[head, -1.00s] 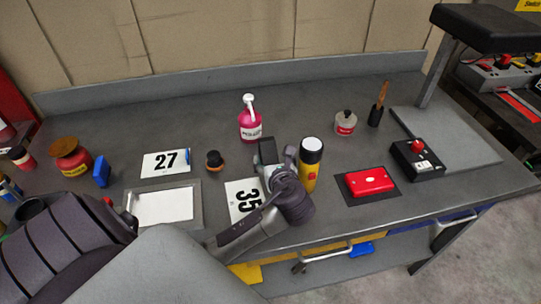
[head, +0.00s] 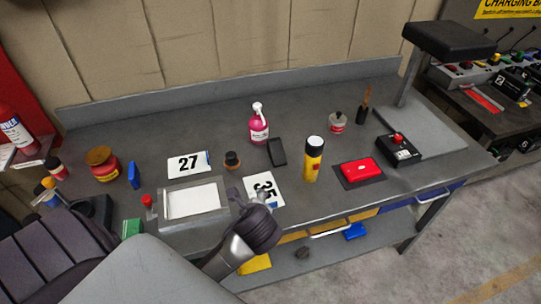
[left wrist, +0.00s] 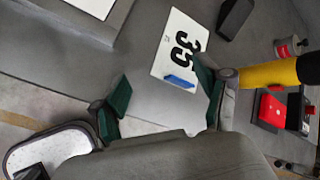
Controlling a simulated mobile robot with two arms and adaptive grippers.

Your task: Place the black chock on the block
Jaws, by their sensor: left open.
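A black slab-like piece (head: 277,152), which looks like the black chock, rests on the grey bench behind the "35" card (head: 265,187). It also shows at the top of the left wrist view (left wrist: 236,18). I cannot tell for sure which thing is the block; a blue block (head: 134,175) stands left of the "27" card and a green block (head: 132,228) is near the front left. My left gripper (head: 262,197) is over the front part of the "35" card, open and apart from the black piece. Its green-padded fingers (left wrist: 160,94) have a small blue thing (left wrist: 180,82) in view near them. My right gripper is not in view.
A yellow bottle (head: 313,160) stands right of the card, and a pink bottle (head: 259,125) behind. A red box (head: 362,171) and a switch box (head: 399,150) are farther right. A framed white tray (head: 191,200) lies left of my gripper. The bench's back strip is mostly clear.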

